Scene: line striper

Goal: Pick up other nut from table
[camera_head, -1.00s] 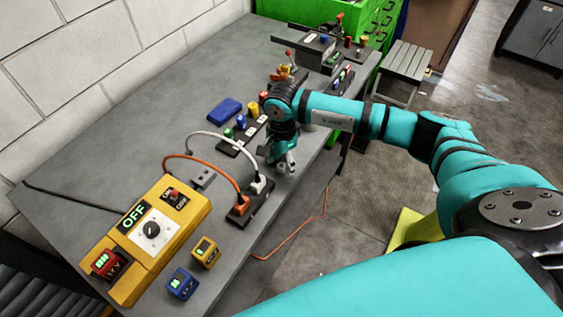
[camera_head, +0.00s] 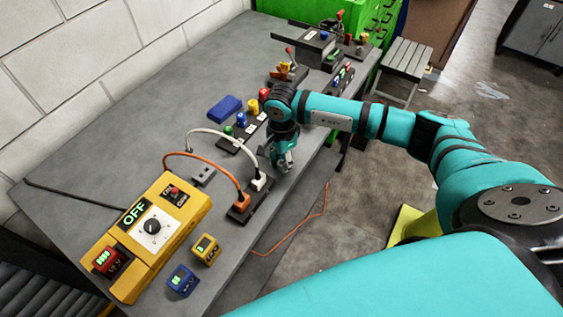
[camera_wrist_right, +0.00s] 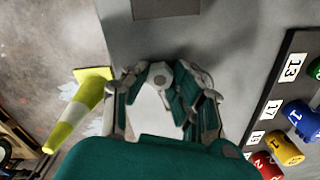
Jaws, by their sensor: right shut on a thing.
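A small grey nut (camera_wrist_right: 160,74) shows in the right wrist view, between the fingertips of my right gripper (camera_wrist_right: 162,88). The fingers are shut on it from both sides. In the head view my right gripper (camera_head: 284,163) points down, low over the grey table (camera_head: 120,137) near its front edge, to the right of the white plug. The nut is too small to make out there. I cannot tell whether the nut touches the table. My left gripper is in neither view.
A black strip with numbered coloured cylinders (camera_wrist_right: 287,148) lies beside the gripper. A power strip with white and orange plugs (camera_head: 249,197) is near it. A yellow control box (camera_head: 157,232), a blue block (camera_head: 225,108) and two small displays stand on the table. A yellow cone (camera_wrist_right: 77,112) is on the floor.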

